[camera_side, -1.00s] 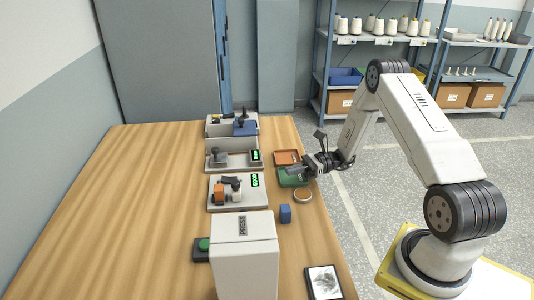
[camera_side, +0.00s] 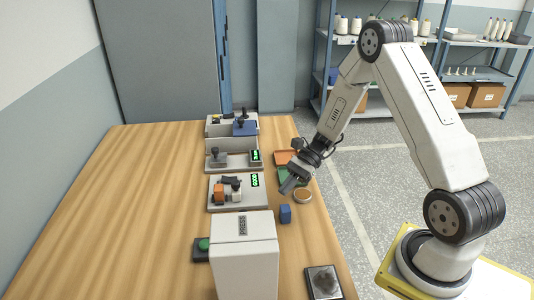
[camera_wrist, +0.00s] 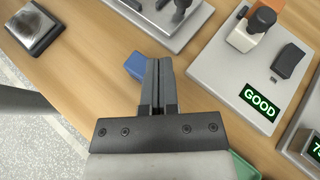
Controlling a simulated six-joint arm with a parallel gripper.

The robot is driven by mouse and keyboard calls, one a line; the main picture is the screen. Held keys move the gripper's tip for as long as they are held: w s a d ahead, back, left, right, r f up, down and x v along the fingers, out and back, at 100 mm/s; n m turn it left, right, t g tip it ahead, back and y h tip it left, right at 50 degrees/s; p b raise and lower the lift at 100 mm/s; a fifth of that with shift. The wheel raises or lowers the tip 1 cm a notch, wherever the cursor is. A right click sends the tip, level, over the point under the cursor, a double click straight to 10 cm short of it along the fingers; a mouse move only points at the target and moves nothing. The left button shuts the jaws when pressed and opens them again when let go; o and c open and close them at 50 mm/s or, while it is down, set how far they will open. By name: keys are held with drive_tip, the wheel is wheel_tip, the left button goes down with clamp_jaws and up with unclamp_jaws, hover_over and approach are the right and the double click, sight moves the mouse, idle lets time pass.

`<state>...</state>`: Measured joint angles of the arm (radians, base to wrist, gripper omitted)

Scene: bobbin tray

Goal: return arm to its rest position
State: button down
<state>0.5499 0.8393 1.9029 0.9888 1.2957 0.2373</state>
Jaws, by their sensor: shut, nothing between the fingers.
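My gripper (camera_side: 287,188) is shut and empty. In the wrist view the shut fingers of my gripper (camera_wrist: 158,62) point away from the camera and partly cover the blue block (camera_wrist: 136,66). The blue block also stands on the table in the side view (camera_side: 285,213), below the fingertips.
A white press box (camera_side: 246,262) stands at the front. Several grey stations line the table's middle; the nearest (camera_side: 256,204) has a lit display, reading GOOD in the wrist view (camera_wrist: 259,101). An orange tray (camera_side: 284,156) lies behind the green one. The table's left side is clear.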

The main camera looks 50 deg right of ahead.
drive_tip(key=s+a+n+g+h, duration=0.1)
drive_tip(key=n, duration=0.1)
drive_tip(key=s+a+r+n+g+h, duration=0.1)
drive_tip(key=s+a+n+h, duration=0.1)
drive_tip(key=shift+s+g+h, duration=0.3)
drive_tip(key=s+a+r+n+t+h, duration=0.3)
drive_tip(key=s+r+n+h, duration=0.2)
drive_tip(key=n+h, duration=0.4)
drive_tip(key=r+n, duration=0.1)
drive_tip(key=n, duration=0.3)
drive_tip(key=shift+n+t, duration=0.3)
drive_tip(key=shift+t, duration=0.1)
